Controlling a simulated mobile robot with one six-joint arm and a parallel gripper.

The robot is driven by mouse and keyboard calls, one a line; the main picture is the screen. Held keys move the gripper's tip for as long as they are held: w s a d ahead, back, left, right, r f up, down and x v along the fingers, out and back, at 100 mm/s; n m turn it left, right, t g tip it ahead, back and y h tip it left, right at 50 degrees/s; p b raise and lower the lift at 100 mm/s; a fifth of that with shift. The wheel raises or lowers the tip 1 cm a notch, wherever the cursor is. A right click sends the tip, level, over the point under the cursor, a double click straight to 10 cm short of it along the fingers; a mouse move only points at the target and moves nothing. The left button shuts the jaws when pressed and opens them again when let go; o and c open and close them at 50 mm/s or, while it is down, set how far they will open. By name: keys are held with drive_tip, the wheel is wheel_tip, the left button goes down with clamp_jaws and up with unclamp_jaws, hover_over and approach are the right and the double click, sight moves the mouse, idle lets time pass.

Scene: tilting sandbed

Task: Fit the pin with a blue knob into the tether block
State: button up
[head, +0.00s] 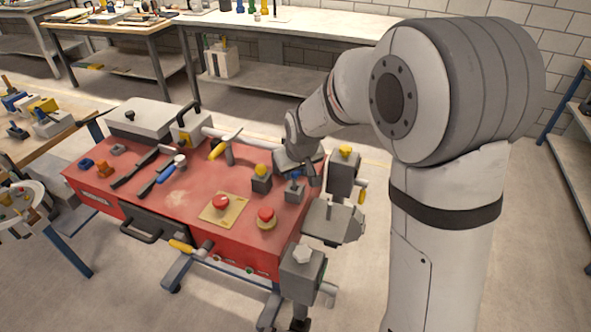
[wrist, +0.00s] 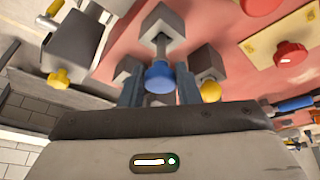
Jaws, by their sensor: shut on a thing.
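The pin's blue knob (wrist: 159,76) sits between my gripper's two fingers (wrist: 159,88) in the wrist view, and the jaws are shut on it. Its short grey shaft points away from my gripper to a grey block (wrist: 164,24), which I take to be the tether block. Whether the shaft's tip is inside the block or only in front of it cannot be told. In the head view the blue knob (head: 294,175) shows just above a grey block (head: 294,191) at the red bench's right end, under my gripper (head: 299,172).
A grey block with a yellow knob (head: 261,170) stands close left of my gripper. A grey fixture with a yellow knob (head: 346,150) stands close right. Red buttons (head: 220,203) (head: 265,216) are on the red bench top (head: 180,200) nearer the front.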

drive_tip(key=shift+f+b, duration=0.5)
drive_tip(key=shift+f, duration=0.15)
drive_tip(key=shift+f, duration=0.35)
drive_tip(key=shift+f+b, duration=0.55)
drive_tip(key=shift+b, duration=0.15)
drive_tip(key=o, duration=1.1)
drive_tip(key=shift+o, duration=0.5)
drive_tip(key=o, duration=0.4)
drive_tip(key=shift+r, duration=0.1)
drive_tip(key=shift+r+p, duration=2.55)
drive_tip(key=shift+r, duration=1.45)
